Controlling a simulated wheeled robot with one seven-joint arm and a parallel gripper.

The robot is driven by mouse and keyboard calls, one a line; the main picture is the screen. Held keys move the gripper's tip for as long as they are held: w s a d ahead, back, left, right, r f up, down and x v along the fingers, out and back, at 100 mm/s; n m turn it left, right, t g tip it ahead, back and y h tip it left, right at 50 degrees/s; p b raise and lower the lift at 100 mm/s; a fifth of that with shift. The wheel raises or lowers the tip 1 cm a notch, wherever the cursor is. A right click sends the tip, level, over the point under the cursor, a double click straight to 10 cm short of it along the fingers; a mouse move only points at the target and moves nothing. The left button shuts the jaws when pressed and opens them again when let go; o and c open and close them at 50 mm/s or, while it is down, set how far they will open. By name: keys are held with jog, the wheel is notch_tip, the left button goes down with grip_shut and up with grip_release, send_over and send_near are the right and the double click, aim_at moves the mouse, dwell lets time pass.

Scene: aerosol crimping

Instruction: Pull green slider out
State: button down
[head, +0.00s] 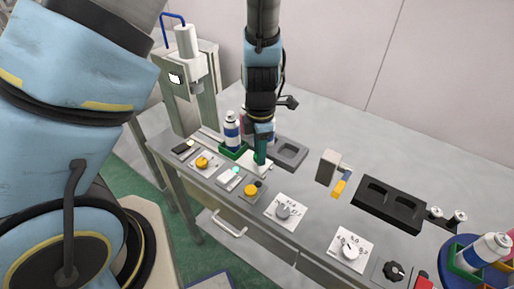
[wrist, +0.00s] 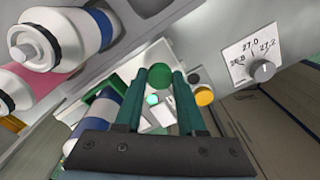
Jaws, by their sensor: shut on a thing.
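My gripper (head: 262,152) points down at the front of the bench, beside a green holder (head: 234,152) with a blue-and-white can (head: 232,130) standing in it. In the wrist view my teal fingers (wrist: 160,78) are shut on a round green knob (wrist: 160,76), which I take to be the green slider's. In the head view the fingers hide most of the knob. A pale plate lies under the fingertips.
A crimping press (head: 188,75) stands at the back left. Yellow buttons (head: 251,190) and a white dial (head: 283,210) line the front edge. A grey tray (head: 302,150) lies behind my gripper. A black tray (head: 390,204) and a blue carousel (head: 454,244) are to the right.

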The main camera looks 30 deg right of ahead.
jog(key=shift+s+d, duration=0.2)
jog(key=shift+s, duration=0.05)
jog(key=c, duration=0.8)
grip_release()
jog(key=shift+c, duration=0.2)
jog(key=o, duration=0.3)
jog(key=shift+o, duration=0.2)
notch_tip(320, 180, up, 11)
jog(key=shift+p, duration=0.3)
jog(key=shift+s+f, duration=0.1)
